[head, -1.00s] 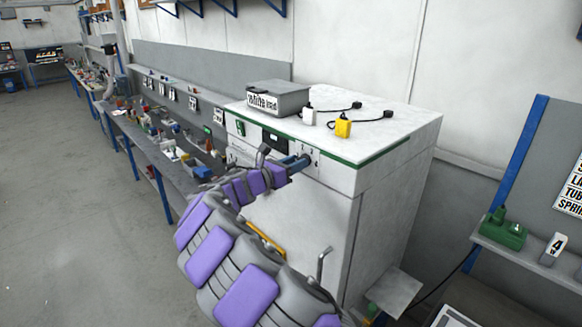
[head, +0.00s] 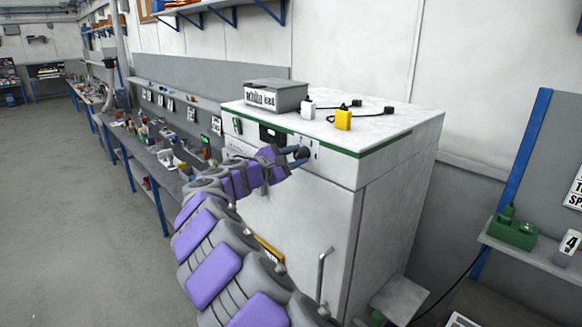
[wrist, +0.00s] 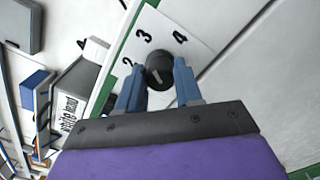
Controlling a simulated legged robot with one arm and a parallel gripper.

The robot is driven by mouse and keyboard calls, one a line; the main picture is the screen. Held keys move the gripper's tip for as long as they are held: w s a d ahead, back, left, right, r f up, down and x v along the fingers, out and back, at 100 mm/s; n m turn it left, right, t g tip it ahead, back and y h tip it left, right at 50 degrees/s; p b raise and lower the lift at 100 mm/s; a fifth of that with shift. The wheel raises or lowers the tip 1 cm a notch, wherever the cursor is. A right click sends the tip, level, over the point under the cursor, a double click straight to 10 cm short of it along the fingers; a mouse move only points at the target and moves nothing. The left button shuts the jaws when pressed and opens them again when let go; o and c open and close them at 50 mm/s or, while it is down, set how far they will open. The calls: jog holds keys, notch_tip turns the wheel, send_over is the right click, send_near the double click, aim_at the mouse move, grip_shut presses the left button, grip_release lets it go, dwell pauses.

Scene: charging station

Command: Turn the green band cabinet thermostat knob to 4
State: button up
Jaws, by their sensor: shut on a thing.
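The white cabinet (head: 285,205) with a green band (head: 340,148) along its top edge stands in the middle of the head view. Its dark round thermostat knob (wrist: 159,66) is on the front panel below the band, and also shows in the head view (head: 304,153). Numbers 2, 3 and 4 (wrist: 180,38) are printed around it in the wrist view. The knob has a short pale mark, whose exact aim I cannot tell. My gripper (wrist: 157,82) has its blue fingers either side of the knob, shut on it; it is at the panel in the head view (head: 292,158).
A grey box (head: 275,95) and white and yellow plugs (head: 342,120) with cables lie on the cabinet top. A door handle (head: 322,272) stands out from the front below. A cluttered workbench (head: 140,140) is at left; open floor lies before it.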

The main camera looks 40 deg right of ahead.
jog(key=m+b, duration=0.3)
jog(key=shift+d+f+m+b, duration=0.1)
jog(key=shift+f+m+b, duration=0.25)
jog(key=shift+f+m, duration=0.05)
jog(key=m+b, duration=0.3)
jog(key=shift+m+b, duration=0.3)
jog(key=shift+b, duration=0.1)
jog(key=m+b, duration=0.2)
jog(key=b, duration=0.1)
jog(key=shift+m, duration=0.4)
jog(key=shift+r+m+b, duration=0.1)
jog(key=shift+m+b, duration=0.5)
jog(key=shift+m, duration=0.1)
jog(key=shift+r, duration=0.1)
